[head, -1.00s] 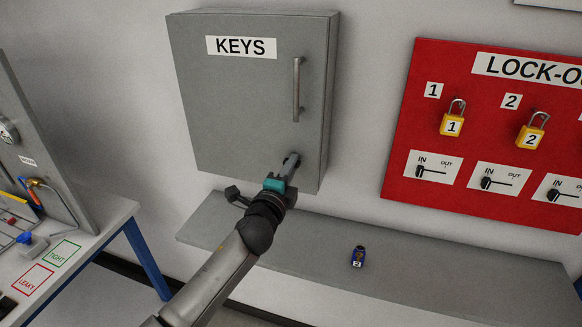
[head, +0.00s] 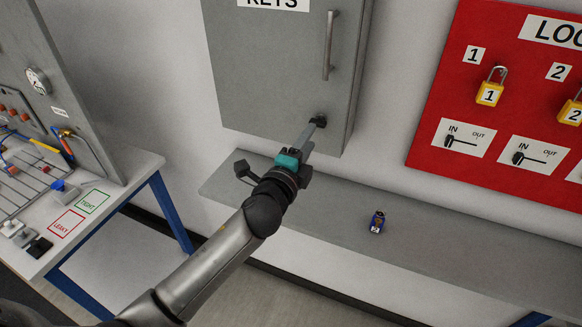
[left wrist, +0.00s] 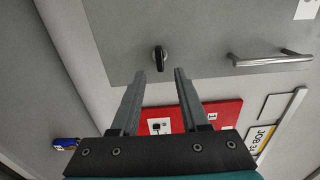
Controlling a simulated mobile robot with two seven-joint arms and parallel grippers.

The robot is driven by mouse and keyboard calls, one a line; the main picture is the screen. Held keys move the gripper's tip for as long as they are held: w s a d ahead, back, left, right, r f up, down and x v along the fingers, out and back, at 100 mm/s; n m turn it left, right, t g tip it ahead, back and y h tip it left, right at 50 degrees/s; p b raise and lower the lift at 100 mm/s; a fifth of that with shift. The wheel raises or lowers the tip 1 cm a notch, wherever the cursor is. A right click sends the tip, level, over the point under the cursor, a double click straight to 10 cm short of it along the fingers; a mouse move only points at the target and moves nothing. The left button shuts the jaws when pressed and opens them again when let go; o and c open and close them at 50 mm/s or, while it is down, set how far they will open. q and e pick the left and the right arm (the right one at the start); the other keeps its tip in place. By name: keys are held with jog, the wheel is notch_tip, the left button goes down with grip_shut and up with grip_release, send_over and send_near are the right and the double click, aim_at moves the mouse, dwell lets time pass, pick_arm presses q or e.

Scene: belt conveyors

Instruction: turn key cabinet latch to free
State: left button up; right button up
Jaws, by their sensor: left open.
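The grey key cabinet (head: 270,70) hangs on the wall, its door shut, with a bar handle (head: 329,45). Its latch (left wrist: 159,58) is a small dark knob near the door's lower edge, elongated up and down in the left wrist view. My left gripper (left wrist: 160,76) is open, with its two fingers on either side of the line to the latch. The fingertips appear just short of the knob, and the gap between them is empty. In the head view, my left gripper (head: 312,128) reaches up to the door's lower right corner and partly covers the latch. My right gripper is not in view.
A grey shelf (head: 460,240) runs below the cabinet, with a small blue padlock-like item (head: 377,222) on it. The red lock-out board (head: 500,100) with yellow padlocks is at right. A workbench (head: 130,180) stands at left.

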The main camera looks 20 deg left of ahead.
pick_arm(q)
jog(key=s+b, duration=0.1)
jog(key=s, duration=0.8)
jog(key=shift+s+a, duration=0.15)
jog(key=shift+s, duration=0.05)
jog(key=s+a+f+n+g+b, duration=0.1)
jog(key=s+f+n+g+b, duration=0.15)
jog(key=f, duration=1.15)
jog(key=s+a+f+n+g+y+b, duration=0.1)
jog(key=s+f+n+g+b, duration=0.2)
jog(key=f, duration=1.2)
jog(key=s+a+f+n+g+b, duration=0.1)
jog(key=s+f+n+g+b, duration=0.3)
jog(key=f, duration=1)
jog(key=s+f+n+g+b, duration=0.1)
jog(key=s+f+g+b, duration=0.15)
jog(key=s+f, duration=0.6)
jog(key=s+f+n+g+b, duration=0.15)
jog(key=s+f+b, duration=0.35)
jog(key=f, duration=0.7)
jog(key=s+f+n+g+b, duration=0.1)
jog(key=s+f+n, duration=0.1)
jog(key=s+f, duration=0.3)
jog(key=s+d+f+n+g+b, duration=0.1)
jog(key=s+f, duration=0.3)
jog(key=s, duration=0.8)
jog(key=shift+f+n+g+b, duration=0.35)
jog(key=shift+n+g+b, duration=0.25)
jog(key=shift+g, duration=0.15)
